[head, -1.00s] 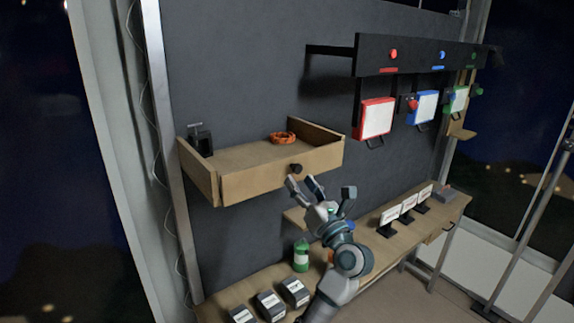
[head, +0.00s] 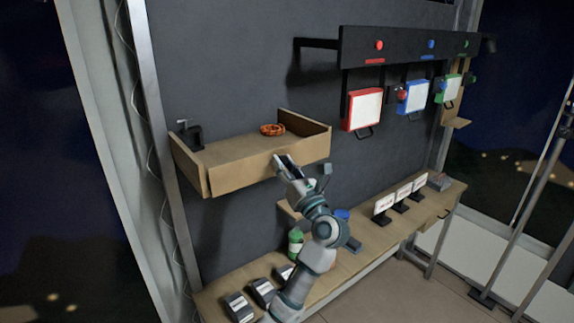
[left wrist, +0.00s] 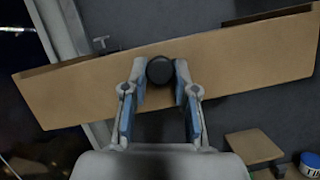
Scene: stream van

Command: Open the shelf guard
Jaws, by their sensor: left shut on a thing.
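The shelf guard (head: 240,174) is the light wooden front board of the wall shelf and stands upright. It also fills the upper part of the left wrist view (left wrist: 240,62). Its round black knob (left wrist: 160,70) sits between the fingers of my left gripper (left wrist: 160,78), which is shut on it. In the head view my left gripper (head: 284,162) is at the right part of the board and hides the knob. My right gripper is in no view.
An orange coil (head: 272,130) and a black clamp (head: 190,135) are on the shelf. Below, the workbench (head: 372,250) carries a green bottle (head: 295,243), dark boxes (head: 262,291) and white cards (head: 383,204). Red (head: 363,108), blue (head: 412,97) and green (head: 447,89) panels hang at right.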

